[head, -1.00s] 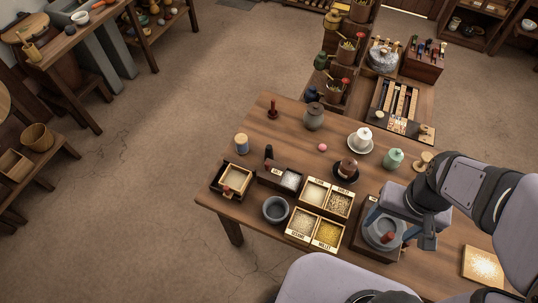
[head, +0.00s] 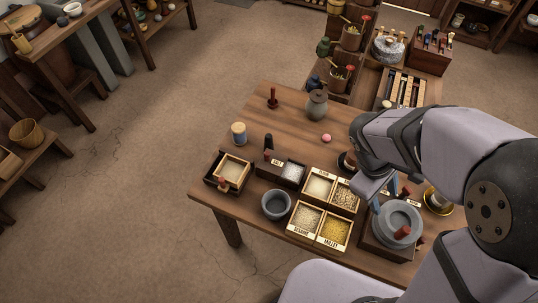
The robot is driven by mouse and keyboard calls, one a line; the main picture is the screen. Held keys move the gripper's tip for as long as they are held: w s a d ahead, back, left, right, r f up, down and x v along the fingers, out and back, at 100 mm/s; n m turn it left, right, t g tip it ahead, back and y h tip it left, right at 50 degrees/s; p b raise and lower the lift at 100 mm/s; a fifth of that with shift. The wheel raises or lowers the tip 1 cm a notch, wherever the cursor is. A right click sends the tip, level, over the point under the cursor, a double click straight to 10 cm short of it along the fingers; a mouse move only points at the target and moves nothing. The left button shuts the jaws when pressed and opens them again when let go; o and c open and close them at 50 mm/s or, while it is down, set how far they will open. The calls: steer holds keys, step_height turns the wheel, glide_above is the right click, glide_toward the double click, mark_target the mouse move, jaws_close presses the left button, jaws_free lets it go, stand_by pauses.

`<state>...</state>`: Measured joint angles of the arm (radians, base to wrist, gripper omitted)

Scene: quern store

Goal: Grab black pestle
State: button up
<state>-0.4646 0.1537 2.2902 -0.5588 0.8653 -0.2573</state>
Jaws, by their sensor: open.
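The black pestle (head: 268,142) stands upright on the wooden table, just behind the salt box and right of a cream-and-blue jar. My gripper (head: 384,197) is open and points down near the stone quern, right of the labelled grain boxes. It is well to the right of the pestle and apart from it. My arm hides part of the table's right side. The gap between the fingers is only partly visible.
A salt box (head: 292,174), an open wooden box (head: 233,171), a grey bowl (head: 276,205) and grain boxes (head: 333,230) crowd the front. A dark red pestle (head: 272,98), a clay jar (head: 317,104) and a pink ball (head: 326,138) stand behind. The table's middle is fairly clear.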

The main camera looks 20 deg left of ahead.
steer(key=w+a+f+n+t+h+b, duration=0.1)
steer(key=w+a+f+n+t+b, duration=0.2)
steer(key=w+a+f+n+b, duration=0.3)
steer(key=n+t+y+b, duration=0.6)
steer(key=n+t+b, duration=0.4)
steer(key=n, duration=0.7)
glide_toward(268, 137)
steer(key=shift+p+x, duration=1.05)
steer(key=shift+x, duration=4.35)
jaws_close()
